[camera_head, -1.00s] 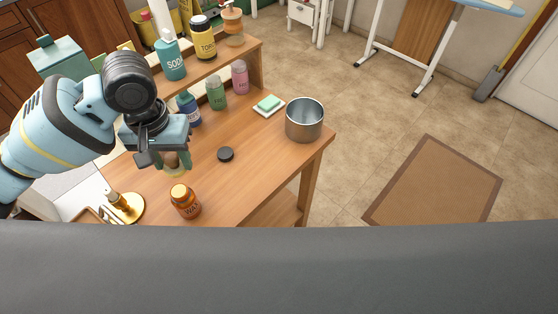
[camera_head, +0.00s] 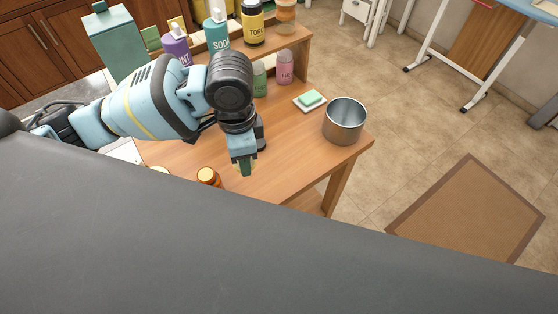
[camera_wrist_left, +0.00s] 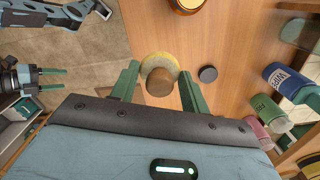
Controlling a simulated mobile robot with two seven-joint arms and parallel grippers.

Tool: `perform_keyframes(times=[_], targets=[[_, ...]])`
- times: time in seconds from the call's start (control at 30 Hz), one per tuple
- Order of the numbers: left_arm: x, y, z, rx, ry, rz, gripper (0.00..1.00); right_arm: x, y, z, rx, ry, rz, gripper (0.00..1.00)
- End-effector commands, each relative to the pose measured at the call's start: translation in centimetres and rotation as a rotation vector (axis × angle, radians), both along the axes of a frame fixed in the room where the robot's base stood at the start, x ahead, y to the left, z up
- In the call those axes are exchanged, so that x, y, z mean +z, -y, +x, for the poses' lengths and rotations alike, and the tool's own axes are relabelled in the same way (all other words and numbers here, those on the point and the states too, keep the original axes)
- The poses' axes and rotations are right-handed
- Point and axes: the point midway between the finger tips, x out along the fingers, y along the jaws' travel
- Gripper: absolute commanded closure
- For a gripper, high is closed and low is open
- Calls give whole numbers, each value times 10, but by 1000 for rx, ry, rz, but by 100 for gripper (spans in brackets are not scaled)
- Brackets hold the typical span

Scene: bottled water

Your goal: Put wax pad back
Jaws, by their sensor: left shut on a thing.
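The wax pad (camera_wrist_left: 160,62), a round yellow disc with a brown wooden knob, is between the fingers of my left gripper (camera_wrist_left: 160,77) in the left wrist view. The gripper is shut on it. In the head view my left gripper (camera_head: 245,172) points down above the table, right of the amber wax jar (camera_head: 208,177); the pad cannot be made out there. The jar's lower part is hidden by my body; it also shows at the top of the left wrist view (camera_wrist_left: 187,5). My right gripper (camera_wrist_left: 50,78) shows at the left of the wrist view, fingers apart and empty.
A black lid (camera_wrist_left: 208,74) lies on the wooden table (camera_head: 285,150). A green soap on a white dish (camera_head: 310,98) and a metal pot (camera_head: 345,120) stand at its right. Several bottles, including a pink one (camera_head: 285,67), stand at the back. The front right tabletop is clear.

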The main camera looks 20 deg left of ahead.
Motion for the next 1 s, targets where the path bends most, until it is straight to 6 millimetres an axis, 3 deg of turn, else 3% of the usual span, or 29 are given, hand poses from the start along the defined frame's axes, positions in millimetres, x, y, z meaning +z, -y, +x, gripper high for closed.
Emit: perform_keyframes(times=[1.0], targets=[[-75,69,-44,-2172,-15,-20,76,-33,-6,-26,-6,-79,14,37]])
